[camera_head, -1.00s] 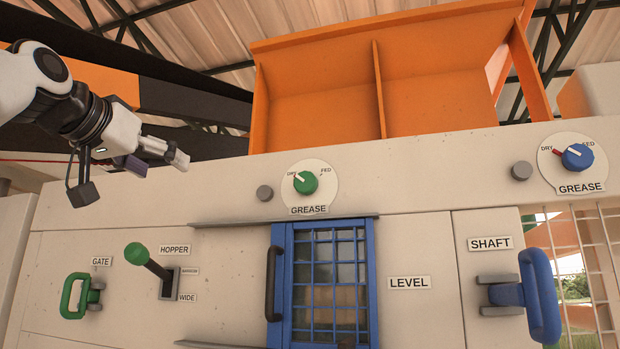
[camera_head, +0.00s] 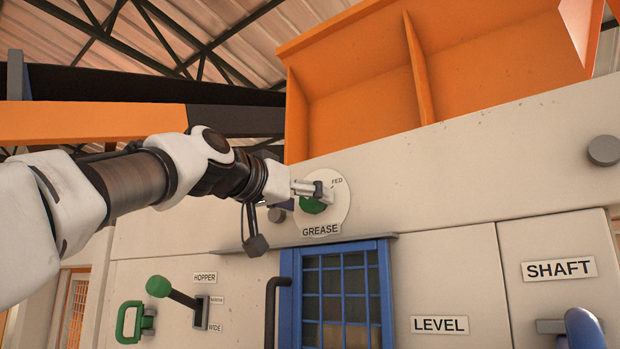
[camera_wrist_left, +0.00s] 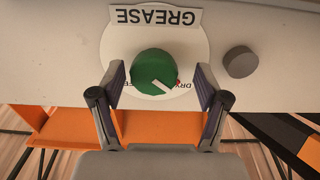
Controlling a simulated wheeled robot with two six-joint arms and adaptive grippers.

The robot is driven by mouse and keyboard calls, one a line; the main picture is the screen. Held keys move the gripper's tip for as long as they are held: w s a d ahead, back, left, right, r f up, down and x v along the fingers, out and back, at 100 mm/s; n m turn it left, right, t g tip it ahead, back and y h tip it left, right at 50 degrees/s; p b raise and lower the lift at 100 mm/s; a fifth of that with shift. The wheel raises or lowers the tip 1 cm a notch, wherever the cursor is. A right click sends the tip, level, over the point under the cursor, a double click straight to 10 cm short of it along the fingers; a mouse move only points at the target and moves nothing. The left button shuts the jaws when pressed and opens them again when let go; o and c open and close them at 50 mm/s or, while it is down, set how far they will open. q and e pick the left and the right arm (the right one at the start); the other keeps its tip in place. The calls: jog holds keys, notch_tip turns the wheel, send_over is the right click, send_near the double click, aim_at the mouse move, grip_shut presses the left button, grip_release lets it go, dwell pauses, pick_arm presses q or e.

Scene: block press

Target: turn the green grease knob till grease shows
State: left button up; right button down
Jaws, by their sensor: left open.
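The green grease knob (camera_head: 313,205) sits on a round white dial (camera_head: 338,212) above the GREASE label (camera_head: 320,230). In the left wrist view the knob (camera_wrist_left: 154,72) appears upside down, its white pointer toward DRY, near a small red mark. My left gripper (camera_head: 312,189) is at the dial and partly covers the knob in the head view. In the wrist view its fingers (camera_wrist_left: 160,84) are open, one to each side of the knob, with gaps between. No grease is visible on the dial. My right gripper is in neither view.
A grey round stud (camera_wrist_left: 240,62) stands beside the dial. Below are a ledge (camera_head: 300,248), a blue barred window (camera_head: 340,290) and a black handle (camera_head: 275,305). A green-tipped hopper lever (camera_head: 160,286) and green gate handle (camera_head: 133,322) are lower left. An orange hopper (camera_head: 360,90) rises above.

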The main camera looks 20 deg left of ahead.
pick_arm(q)
jog(key=shift+w+d+r, duration=0.2)
jog(key=shift+w+d, duration=0.25)
jog(key=shift+d, duration=0.2)
jog(key=shift+s+d, duration=0.1)
jog(key=shift+d, duration=0.2)
jog(key=shift+s+a, duration=0.15)
jog(key=shift+s, duration=0.15)
jog(key=shift+s+a, duration=0.25)
jog(key=shift+a, duration=0.5)
jog(key=shift+c, duration=1.3)
jog(key=shift+a+f, duration=0.1)
jog(key=c, duration=0.6)
jog(key=shift+d, duration=0.35)
jog(key=c, duration=0.3)
jog(key=shift+a, duration=0.1)
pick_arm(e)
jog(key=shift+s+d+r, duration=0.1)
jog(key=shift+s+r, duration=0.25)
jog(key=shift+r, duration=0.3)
